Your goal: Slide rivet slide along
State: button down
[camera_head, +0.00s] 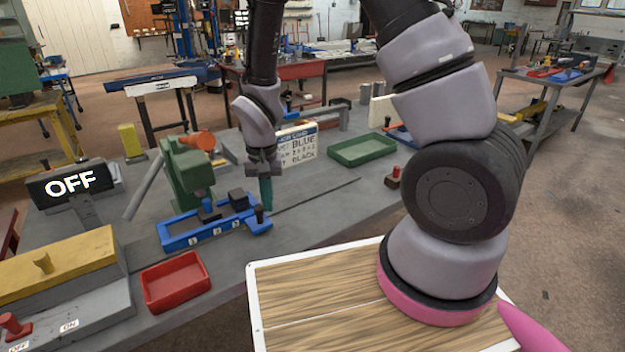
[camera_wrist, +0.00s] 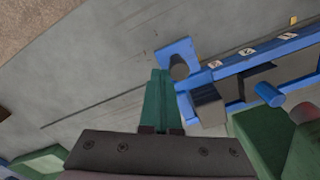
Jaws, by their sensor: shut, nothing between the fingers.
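A blue frame (camera_head: 178,243) with several white number labels lies on the grey bench, and it also shows in the wrist view (camera_wrist: 237,64). Inside it is a dark slide block (camera_wrist: 262,78) with a blue peg (camera_wrist: 269,94); this peg shows in the head view (camera_head: 206,204). A larger dark block (camera_wrist: 209,104) sits near the frame's right end. A blue end tab carries a dark round stud (camera_wrist: 180,64). My gripper (camera_head: 266,196) has teal fingers (camera_wrist: 160,88), closed together and empty. They are beside the end tab, to the right of the peg in the head view. I cannot tell whether they touch the tab.
A green press (camera_head: 186,165) stands right behind the frame. A red tray (camera_head: 176,284), a green tray (camera_head: 362,149) and a sign board (camera_head: 297,146) are on the bench. An OFF display (camera_head: 70,185) stands left. Bare bench lies right of the frame.

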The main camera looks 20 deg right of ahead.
jog(key=shift+s+a, duration=0.1)
jog(key=shift+a, duration=0.2)
jog(key=shift+d, duration=0.25)
jog(key=shift+w+d, duration=0.3)
jog(key=shift+d, duration=0.25)
jog(key=shift+r, duration=0.1)
notch_tip(320, 180, up, 7)
dwell(0.4)
